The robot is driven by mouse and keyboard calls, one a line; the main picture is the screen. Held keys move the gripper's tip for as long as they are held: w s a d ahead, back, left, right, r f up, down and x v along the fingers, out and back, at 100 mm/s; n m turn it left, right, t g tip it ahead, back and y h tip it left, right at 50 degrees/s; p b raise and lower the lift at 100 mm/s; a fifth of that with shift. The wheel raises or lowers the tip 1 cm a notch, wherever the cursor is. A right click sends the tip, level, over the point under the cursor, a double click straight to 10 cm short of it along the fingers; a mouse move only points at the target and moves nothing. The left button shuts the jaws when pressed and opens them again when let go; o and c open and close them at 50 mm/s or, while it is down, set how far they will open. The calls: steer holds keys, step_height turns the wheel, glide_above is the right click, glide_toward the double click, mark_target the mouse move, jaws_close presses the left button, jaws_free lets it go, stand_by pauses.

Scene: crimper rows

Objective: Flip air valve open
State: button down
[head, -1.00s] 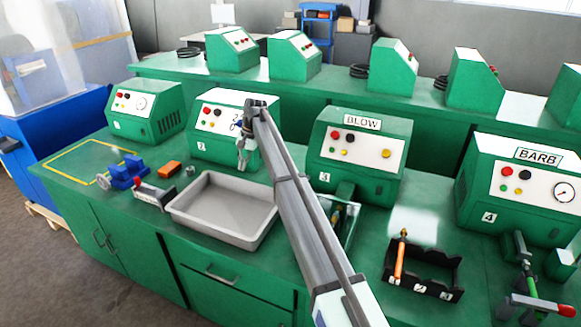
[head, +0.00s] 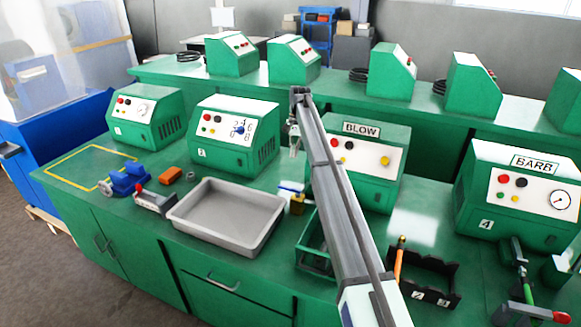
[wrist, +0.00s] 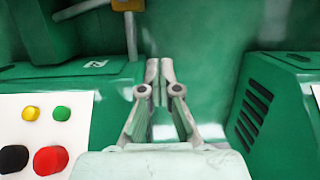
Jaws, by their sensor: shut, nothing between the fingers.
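A small yellow fitting (head: 297,206) with a blue-and-white bar (head: 291,187) stands on the green bench between machine 2 and the BLOW machine; it looks like the air valve. My arm partly covers the area beside it. In the wrist view a yellow piece (wrist: 123,5) and a pale bar (wrist: 82,9) show at the top edge, cut off by the frame. My gripper (head: 293,148) is above and behind the fitting, apart from it. In the wrist view my gripper (wrist: 160,68) has its fingertips together, with nothing between them.
The BLOW machine (head: 370,146) stands right of my gripper, and machine 2 (head: 235,135) stands left. A grey tray (head: 228,213), a green open box (head: 312,255) and a black rack (head: 430,278) occupy the bench front. Bare bench shows between the two machines.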

steer(key=s+a+f+p, duration=0.2)
steer(key=s+f+p, duration=0.3)
steer(key=f, duration=0.4)
steer(key=shift+s, duration=0.55)
steer(key=shift+f, duration=0.1)
